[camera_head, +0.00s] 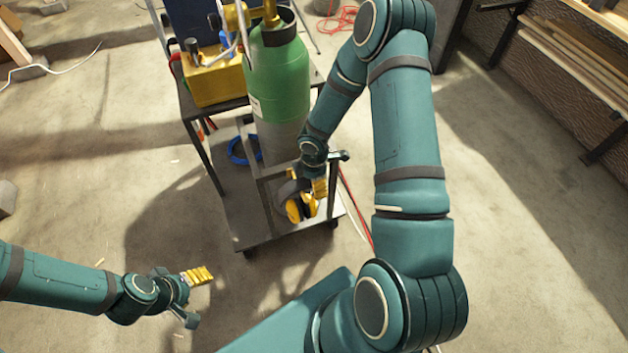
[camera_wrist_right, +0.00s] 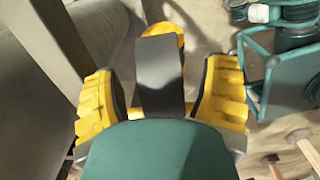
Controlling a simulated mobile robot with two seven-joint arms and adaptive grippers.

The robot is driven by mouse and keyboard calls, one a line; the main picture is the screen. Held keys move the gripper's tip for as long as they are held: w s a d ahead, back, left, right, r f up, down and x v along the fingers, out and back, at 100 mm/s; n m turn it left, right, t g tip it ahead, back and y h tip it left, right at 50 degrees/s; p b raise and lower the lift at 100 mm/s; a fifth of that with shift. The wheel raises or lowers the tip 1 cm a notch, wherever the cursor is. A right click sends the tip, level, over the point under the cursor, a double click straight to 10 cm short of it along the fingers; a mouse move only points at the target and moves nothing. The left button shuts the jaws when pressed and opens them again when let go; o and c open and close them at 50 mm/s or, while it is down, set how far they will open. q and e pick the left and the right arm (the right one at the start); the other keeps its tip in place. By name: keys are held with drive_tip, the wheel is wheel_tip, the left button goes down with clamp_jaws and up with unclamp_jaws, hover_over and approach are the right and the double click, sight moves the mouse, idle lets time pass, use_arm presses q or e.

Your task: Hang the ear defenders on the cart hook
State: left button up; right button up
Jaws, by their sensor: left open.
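The ear defenders (camera_head: 300,208) have yellow cups and a dark headband. They are at the near end of the cart (camera_head: 245,225), beside its grey upright frame (camera_head: 265,195). My right gripper (camera_head: 318,188) is at the headband, just above and right of the cups. In the right wrist view the black band (camera_wrist_right: 160,75) lies between my right gripper's yellow ridged fingers (camera_wrist_right: 160,95), with a yellow cup (camera_wrist_right: 165,32) beyond. I cannot make out the cart hook. My left gripper (camera_head: 197,298) is open and empty over the floor.
A green and grey gas cylinder (camera_head: 280,85) stands on the cart, with a yellow box (camera_head: 212,80) on the upper shelf and a blue coil (camera_head: 240,150) lower down. A red cable (camera_head: 355,205) runs right of the cart.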

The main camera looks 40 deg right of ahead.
wheel_tip(320, 180, up, 12)
idle(0.6)
drive_tip(key=s+a+f+m+y, duration=0.1)
drive_tip(key=s+a+f+m, duration=0.2)
drive_tip(key=a+m, duration=0.2)
drive_tip(key=s+a+f+m+t+y, duration=0.1)
drive_tip(key=s+a+f+m, duration=0.2)
drive_tip(key=a+m, duration=0.3)
drive_tip(key=s+a+f+m+y, duration=0.1)
drive_tip(key=s+a+f+m, duration=0.2)
drive_tip(key=a+m, duration=0.3)
drive_tip(key=shift+s+a+t+y, duration=0.4)
drive_tip(key=shift+a, duration=1.55)
